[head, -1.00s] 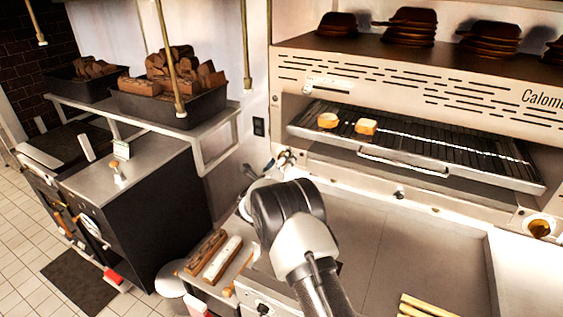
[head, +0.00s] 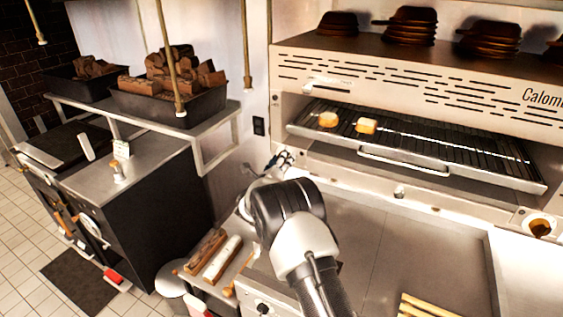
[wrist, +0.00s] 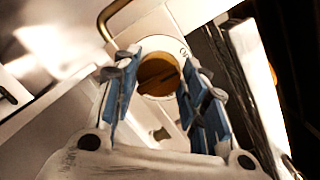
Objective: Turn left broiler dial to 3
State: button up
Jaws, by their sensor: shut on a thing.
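The left broiler dial (wrist: 158,76) shows in the wrist view as a round brass-coloured knob with a dark slanted groove, set in a pale ring. A small dark mark sits on the ring above it, too blurred to read surely. My gripper (wrist: 164,72) has its blue-padded fingers on either side of the knob, shut on it. In the head view my gripper (head: 282,160) is at the left end of the broiler's front, and the left dial is hidden there. The broiler (head: 430,97) has a matching right dial (head: 540,228) at its far right.
Two bread pieces lie on the broiler's grill rack (head: 440,150), whose handle (head: 400,162) sticks out in front. A steel counter (head: 410,225) lies below. A shelf (head: 218,128) with dark bins stands at left. In the wrist view a brass bar (wrist: 115,18) is close by.

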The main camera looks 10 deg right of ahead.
jog(key=shift+f+b, duration=0.1)
jog(key=shift+b, duration=0.2)
jog(key=shift+f+m+g+h+b, duration=0.1)
jog(key=shift+m+g+h+b, duration=0.4)
jog(key=shift+m+b, duration=4.65)
jog(key=shift+f+m+g+h+b, duration=0.1)
jog(key=shift+m+h+b, duration=0.65)
jog(key=shift+m+b, duration=4.35)
jog(key=shift+m+g+h+b, duration=0.3)
jog(key=shift+m+h+b, duration=0.35)
jog(key=shift+m+b, duration=4.5)
jog(key=shift+m+p, duration=0.85)
jog(key=shift+m, duration=0.15)
jog(key=o, duration=1.1)
jog(key=shift+c, duration=0.2)
